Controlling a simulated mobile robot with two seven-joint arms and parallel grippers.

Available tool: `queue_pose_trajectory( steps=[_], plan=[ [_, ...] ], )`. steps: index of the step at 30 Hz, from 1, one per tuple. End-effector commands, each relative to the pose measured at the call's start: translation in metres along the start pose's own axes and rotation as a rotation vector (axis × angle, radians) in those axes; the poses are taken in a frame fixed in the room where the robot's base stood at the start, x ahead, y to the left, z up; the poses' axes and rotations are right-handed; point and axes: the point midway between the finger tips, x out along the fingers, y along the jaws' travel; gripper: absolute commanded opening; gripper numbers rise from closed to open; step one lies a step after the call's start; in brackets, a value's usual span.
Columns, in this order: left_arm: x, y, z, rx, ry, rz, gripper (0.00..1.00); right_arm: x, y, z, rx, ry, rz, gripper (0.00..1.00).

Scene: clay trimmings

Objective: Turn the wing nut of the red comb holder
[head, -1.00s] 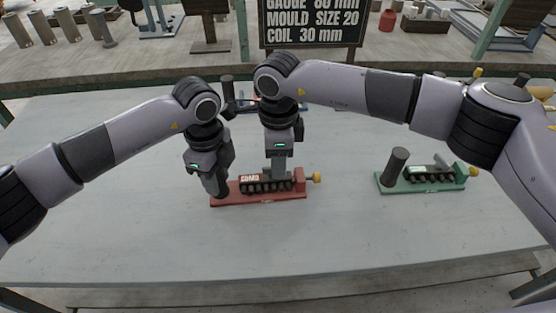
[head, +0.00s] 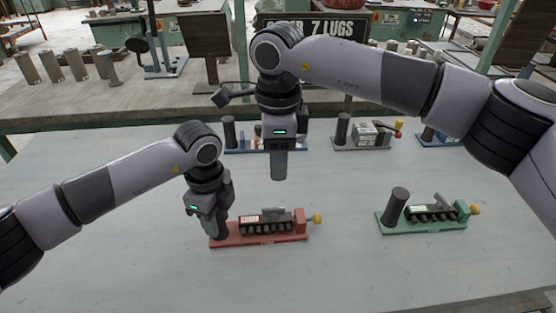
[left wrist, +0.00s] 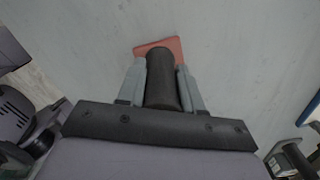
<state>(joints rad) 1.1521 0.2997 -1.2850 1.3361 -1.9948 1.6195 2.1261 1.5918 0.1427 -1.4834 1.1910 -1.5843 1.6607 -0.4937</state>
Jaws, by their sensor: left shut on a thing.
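The red comb holder (head: 290,237) lies on the table, with a row of dark teeth, a white label and a grey piece on top. Its yellow wing nut (head: 317,218) sticks out at the right end. My left gripper (head: 217,233) is shut on the dark upright post at the holder's left end. The left wrist view shows the post (left wrist: 162,82) between both fingers, with a corner of the red base (left wrist: 173,45) beyond. My right gripper (head: 278,176) hangs above and behind the holder, apart from it. Its fingers overlap in this view, so their opening is hidden.
A green holder (head: 420,227) with a dark post and yellow knob stands to the right. Blue (head: 240,149) and grey-based (head: 360,146) fixtures stand along the table's back. The table is clear in front and between the red and green holders.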

Motion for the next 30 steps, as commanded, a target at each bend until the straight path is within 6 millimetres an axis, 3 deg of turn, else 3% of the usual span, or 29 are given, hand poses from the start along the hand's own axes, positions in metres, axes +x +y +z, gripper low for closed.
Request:
queue_pose_trajectory(
  steps=[20, 25, 30],
  plan=[
    [-0.001, -0.001, 0.000, 0.000, 0.001, -0.002, 0.00, 0.012, 0.000, -0.043, 0.001, -0.387, 0.003, 0.35],
    [-0.001, -0.001, 0.000, 0.000, 0.001, -0.002, 0.00, 0.028, 0.000, -0.037, 0.000, -0.392, 0.003, 0.35],
    [-0.001, -0.001, 0.000, 0.000, 0.001, -0.003, 0.00, 0.060, 0.001, -0.024, 0.001, -0.392, 0.005, 0.35]
  ],
)
